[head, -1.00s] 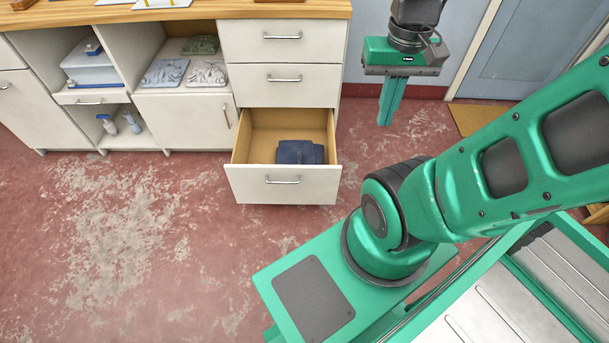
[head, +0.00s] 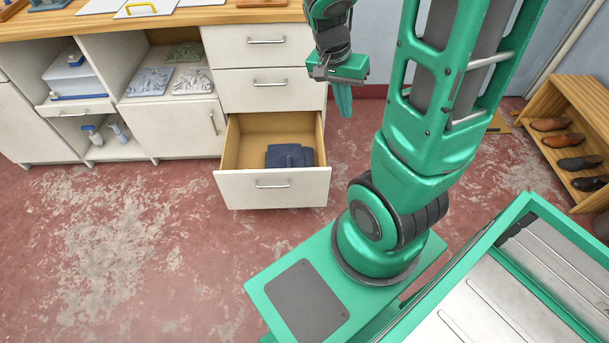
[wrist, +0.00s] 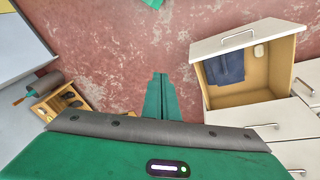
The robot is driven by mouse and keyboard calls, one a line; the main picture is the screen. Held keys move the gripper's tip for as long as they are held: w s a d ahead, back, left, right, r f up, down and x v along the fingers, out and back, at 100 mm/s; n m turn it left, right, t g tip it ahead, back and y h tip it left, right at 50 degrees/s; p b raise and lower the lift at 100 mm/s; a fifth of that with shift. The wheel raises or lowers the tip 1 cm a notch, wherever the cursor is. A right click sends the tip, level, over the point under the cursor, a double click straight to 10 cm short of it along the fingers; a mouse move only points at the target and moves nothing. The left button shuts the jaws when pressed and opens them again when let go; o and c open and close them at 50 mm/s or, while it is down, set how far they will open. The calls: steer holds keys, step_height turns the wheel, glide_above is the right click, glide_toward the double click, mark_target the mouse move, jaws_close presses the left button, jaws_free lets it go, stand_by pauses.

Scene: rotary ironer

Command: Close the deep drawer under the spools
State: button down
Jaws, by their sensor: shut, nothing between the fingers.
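The deep drawer (head: 272,188) is the bottom one in the white cabinet column and stands pulled well out. Its front has a silver bar handle (head: 272,184). A folded dark blue cloth (head: 290,155) lies inside. The open drawer also shows in the wrist view (wrist: 265,82), at the upper right. My gripper (head: 343,104) is shut and empty, above and to the right of the drawer in the head view, apart from it. Its fingers (wrist: 158,80) show at the middle of the wrist view, left of the drawer. I see no spools.
Two shut drawers (head: 262,90) sit above the open one. A cupboard door (head: 175,127) and open shelves (head: 110,140) stand to the left. A wooden shoe rack (head: 570,130) is at the right. The red floor (head: 120,240) before the drawer is clear.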

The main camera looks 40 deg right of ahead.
steer(key=w+a+f+m+h, duration=0.1)
steer(key=w+f+m+h, duration=0.15)
steer(key=w+f, duration=0.5)
steer(key=w+f+m+h, duration=0.1)
steer(key=w+f+m, duration=0.3)
steer(key=f, duration=0.7)
steer(key=m+t, duration=0.3)
steer(key=m, duration=0.1)
glide_toward(310, 175)
steer(key=s+f, duration=0.3)
steer(key=f, duration=0.1)
steer(key=shift+w+d+r+h, duration=0.1)
steer(key=shift+w+d, duration=0.25)
steer(key=shift+w, duration=0.2)
steer(key=shift+w+d+f+h, duration=0.1)
steer(key=shift+w+d, duration=0.25)
steer(key=shift+w, duration=0.25)
steer(key=shift+w+d+r+h, duration=0.1)
steer(key=shift+w+d, duration=0.25)
steer(key=shift+w, duration=0.2)
